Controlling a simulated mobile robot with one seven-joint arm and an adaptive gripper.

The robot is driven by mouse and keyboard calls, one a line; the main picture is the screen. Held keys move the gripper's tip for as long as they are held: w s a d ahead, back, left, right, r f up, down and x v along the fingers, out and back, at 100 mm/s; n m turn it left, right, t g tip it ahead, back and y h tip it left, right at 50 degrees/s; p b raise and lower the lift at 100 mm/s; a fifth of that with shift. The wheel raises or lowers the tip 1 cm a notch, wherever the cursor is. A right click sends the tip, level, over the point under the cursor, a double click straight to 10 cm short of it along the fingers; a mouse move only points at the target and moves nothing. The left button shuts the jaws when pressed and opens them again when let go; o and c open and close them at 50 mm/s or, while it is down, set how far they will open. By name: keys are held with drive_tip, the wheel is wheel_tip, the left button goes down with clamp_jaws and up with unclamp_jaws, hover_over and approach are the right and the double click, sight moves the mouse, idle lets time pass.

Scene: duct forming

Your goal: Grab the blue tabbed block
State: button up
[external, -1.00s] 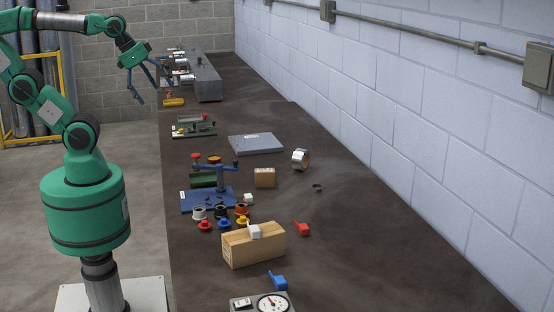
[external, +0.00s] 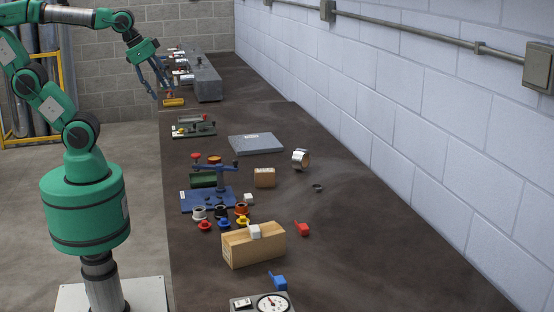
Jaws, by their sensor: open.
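The blue tabbed block (external: 278,283) lies on the dark bench near the front, just behind the grey gauge box. It is small, with a short tab sticking up at its left. My gripper (external: 162,91) is far from it, raised near the bench's left edge toward the back. The fingers point down and are spread open with nothing seen between them.
A wooden block (external: 253,247) with a white piece on top stands behind the blue block. A red tabbed block (external: 302,229) lies to its right. A gauge box (external: 262,303) is in front. Several coloured knobs and a blue fixture (external: 208,200) stand farther back. The bench's right side is clear.

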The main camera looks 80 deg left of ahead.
drive_tip(key=w+d+m+g+p, duration=0.2)
drive_tip(key=w+d+m+p, duration=0.2)
drive_tip(key=w+d+m, duration=1.25)
drive_tip(key=w+d+f+m+p, duration=0.15)
drive_tip(key=w+d+f, duration=0.35)
drive_tip(key=d, duration=0.5)
drive_tip(key=w+d+f+m+p, duration=0.1)
drive_tip(key=w+d+f+m, duration=0.2)
drive_tip(key=w+d, duration=0.6)
drive_tip(key=s+d+f+m+p, duration=0.1)
drive_tip(key=s+d+f+m, duration=0.1)
drive_tip(key=d+f+m, duration=0.4)
drive_tip(key=s+d+f+m+g+p, duration=0.1)
drive_tip(key=d+f+m, duration=0.5)
drive_tip(key=d+f, duration=1)
drive_tip(key=s+d+p, duration=0.1)
drive_tip(key=d, duration=0.3)
drive_tip(key=shift+s+d+f+g, duration=0.3)
drive_tip(key=shift+s+d+f, duration=0.05)
drive_tip(key=shift+s, duration=0.05)
hover_over(279, 279)
drive_tip(key=shift+s+f+p, duration=0.15)
drive_tip(key=shift+s+f, duration=0.05)
drive_tip(key=shift+f, duration=1.95)
drive_tip(key=shift+s+f+p, duration=0.15)
drive_tip(key=shift+s+f, duration=0.05)
drive_tip(key=shift+f, duration=1.9)
